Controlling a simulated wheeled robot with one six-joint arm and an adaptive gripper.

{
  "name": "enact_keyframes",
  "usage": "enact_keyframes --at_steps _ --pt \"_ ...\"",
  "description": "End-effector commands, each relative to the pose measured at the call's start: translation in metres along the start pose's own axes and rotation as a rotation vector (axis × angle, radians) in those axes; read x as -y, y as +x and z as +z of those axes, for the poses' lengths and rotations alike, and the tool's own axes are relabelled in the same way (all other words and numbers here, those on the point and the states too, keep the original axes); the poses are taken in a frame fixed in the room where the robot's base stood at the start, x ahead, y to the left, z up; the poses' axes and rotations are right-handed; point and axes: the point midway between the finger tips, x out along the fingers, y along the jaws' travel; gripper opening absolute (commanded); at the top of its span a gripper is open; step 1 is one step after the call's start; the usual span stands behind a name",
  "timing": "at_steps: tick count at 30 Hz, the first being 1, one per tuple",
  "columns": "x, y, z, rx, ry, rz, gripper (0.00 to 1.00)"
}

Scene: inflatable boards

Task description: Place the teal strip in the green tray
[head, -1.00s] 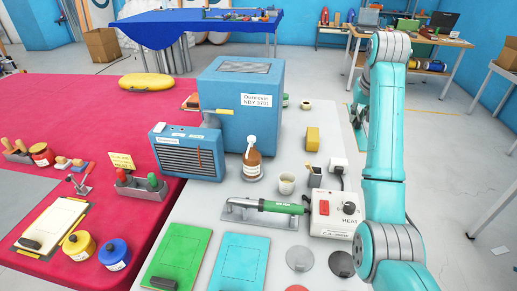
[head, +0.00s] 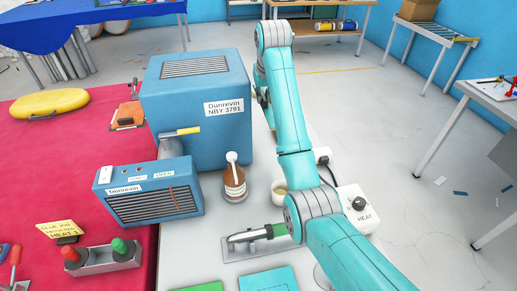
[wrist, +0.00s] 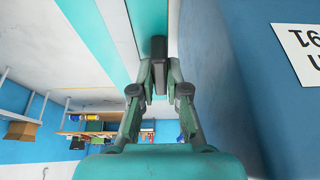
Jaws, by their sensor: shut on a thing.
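In the wrist view my gripper (wrist: 159,78) is shut on a dark grey upright piece (wrist: 159,60). I cannot tell whether this piece belongs to the teal strip. A teal band shows behind the fingertips, but I cannot tell whether it is the strip or my arm. In the head view my gripper is hidden beyond my arm and the blue cabinet. A green flat panel (head: 200,287), possibly the green tray, shows only its top edge at the bottom. A teal flat panel (head: 268,280) lies to its right, also cut off.
A tall blue cabinet (head: 190,110) stands close to my arm and fills the wrist view's right side. A blue heater-like box (head: 150,195), a brown bottle (head: 235,183) and a cup (head: 279,190) stand nearby. A HEAT control box (head: 350,208) is right of my arm.

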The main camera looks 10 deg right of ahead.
Motion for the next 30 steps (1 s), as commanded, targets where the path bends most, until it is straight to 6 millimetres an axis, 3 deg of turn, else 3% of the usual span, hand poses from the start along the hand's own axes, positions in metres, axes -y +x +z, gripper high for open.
enact_keyframes --at_steps 18,30 --pt "0.001 0.129 0.054 0.002 0.000 0.000 0.00" --pt "0.001 0.166 0.069 0.002 0.000 0.000 0.00"
